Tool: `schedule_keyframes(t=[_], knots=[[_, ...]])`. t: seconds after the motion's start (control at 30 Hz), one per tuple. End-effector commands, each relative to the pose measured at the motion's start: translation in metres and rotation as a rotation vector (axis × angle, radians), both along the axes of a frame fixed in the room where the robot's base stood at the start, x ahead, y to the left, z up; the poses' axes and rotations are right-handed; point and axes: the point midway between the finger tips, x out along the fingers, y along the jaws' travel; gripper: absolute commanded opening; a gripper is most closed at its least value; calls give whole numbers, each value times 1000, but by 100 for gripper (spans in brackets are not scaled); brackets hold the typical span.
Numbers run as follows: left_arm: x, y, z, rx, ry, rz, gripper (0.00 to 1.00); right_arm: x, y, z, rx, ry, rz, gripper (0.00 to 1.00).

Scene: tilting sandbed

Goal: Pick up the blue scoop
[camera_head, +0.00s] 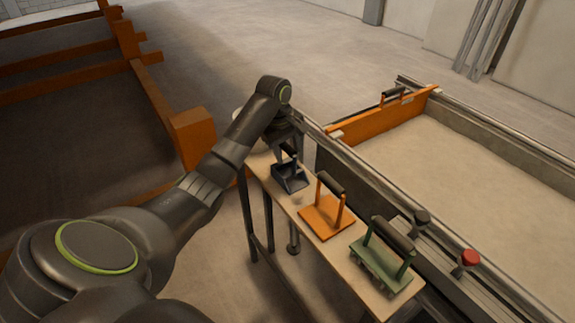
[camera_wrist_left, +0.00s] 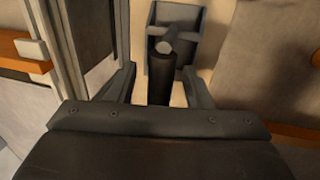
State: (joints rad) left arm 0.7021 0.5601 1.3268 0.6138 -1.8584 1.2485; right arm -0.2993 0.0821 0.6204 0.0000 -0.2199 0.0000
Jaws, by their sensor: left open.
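The blue scoop (camera_head: 290,180), dark blue-grey with a box-shaped pan and a dark handle, sits on the far end of the narrow wooden shelf. In the left wrist view, its pan (camera_wrist_left: 184,19) lies just ahead of my fingers. My left gripper (camera_head: 287,150) is right over the scoop, and the arm hides part of it. In the left wrist view, my left gripper (camera_wrist_left: 158,76) is open, with the dark handle (camera_wrist_left: 160,82) showing between its two fingers. I cannot tell whether either finger touches the handle. My right gripper is not in view.
An orange tool (camera_head: 325,218) and a green tool (camera_head: 380,262), each with a dark handle, stand on the wooden shelf (camera_head: 313,252). The sandbed (camera_head: 470,165) with its metal rail is on the right. A red knob (camera_head: 469,257) sits on the rail. Orange beams (camera_head: 195,135) stand left.

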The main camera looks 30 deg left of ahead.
Motion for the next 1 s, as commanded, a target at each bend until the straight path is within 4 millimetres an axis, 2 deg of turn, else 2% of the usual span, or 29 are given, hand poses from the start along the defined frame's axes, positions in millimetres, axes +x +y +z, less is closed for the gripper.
schedule_keyframes(t=[0.13,0.47,0.77,0.87,1.0], knots=[[0,0,0,0,0,0,44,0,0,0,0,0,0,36],[0,0,0,1,0,0,1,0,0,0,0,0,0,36],[0,0,3,0,-2,0,0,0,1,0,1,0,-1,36],[1,1,11,2,-4,1,0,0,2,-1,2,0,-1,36],[1,0,38,2,-6,0,0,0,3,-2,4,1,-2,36]])
